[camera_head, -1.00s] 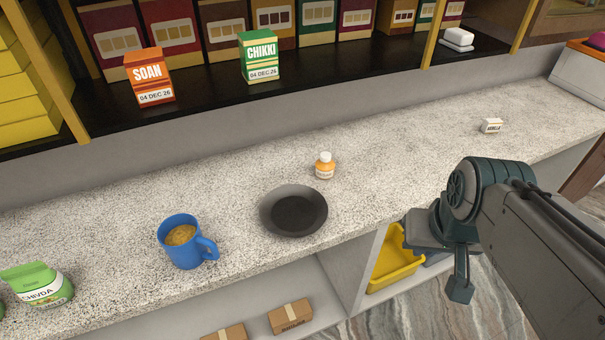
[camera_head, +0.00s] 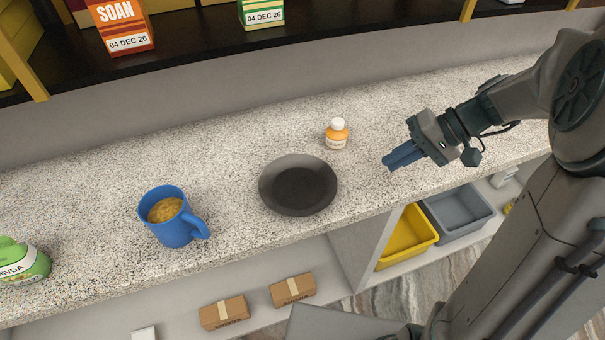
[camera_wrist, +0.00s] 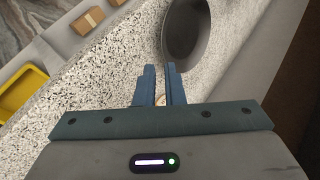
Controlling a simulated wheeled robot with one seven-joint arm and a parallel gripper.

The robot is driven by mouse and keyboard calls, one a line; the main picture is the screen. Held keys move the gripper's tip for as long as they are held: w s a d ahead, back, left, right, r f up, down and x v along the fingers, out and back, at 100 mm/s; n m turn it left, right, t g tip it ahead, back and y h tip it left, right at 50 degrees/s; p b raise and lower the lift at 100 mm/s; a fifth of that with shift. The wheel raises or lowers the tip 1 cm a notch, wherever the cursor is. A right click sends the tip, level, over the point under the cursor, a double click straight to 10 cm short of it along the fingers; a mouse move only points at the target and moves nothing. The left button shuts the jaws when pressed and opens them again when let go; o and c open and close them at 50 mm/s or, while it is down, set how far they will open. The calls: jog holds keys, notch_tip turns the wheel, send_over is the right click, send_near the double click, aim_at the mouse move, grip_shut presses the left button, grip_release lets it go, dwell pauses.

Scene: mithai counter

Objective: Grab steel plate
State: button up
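The steel plate (camera_head: 298,185) is a dark grey, shallow round dish lying flat and empty on the speckled counter near its front edge. In the wrist view the plate (camera_wrist: 187,32) shows partly, beyond my fingertips and cut off by the top edge. My gripper (camera_head: 388,163) is above the counter to the right of the plate, apart from it, with its blue fingers pointing left. In the wrist view my gripper (camera_wrist: 161,70) has a narrow gap between its fingers and holds nothing.
An orange bottle with white cap (camera_head: 337,134) stands just behind the plate. Below are cartons (camera_head: 293,290), a yellow bin (camera_head: 408,238) and a grey bin (camera_head: 458,213).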

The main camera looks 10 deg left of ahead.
jog(key=w+f+y, duration=0.1)
jog(key=w, duration=0.1)
send_near(335, 180)
jog(key=x, duration=0.3)
jog(key=shift+s+a+f, duration=0.1)
jog(key=shift+s+f, duration=0.15)
jog(key=shift+p+x, duration=0.8)
jog(key=shift+x, duration=1.75)
jog(key=shift+w+a, duration=0.1)
jog(key=shift+w, duration=0.1)
jog(key=shift+r, duration=0.1)
grip_shut()
jog(key=shift+r, duration=0.15)
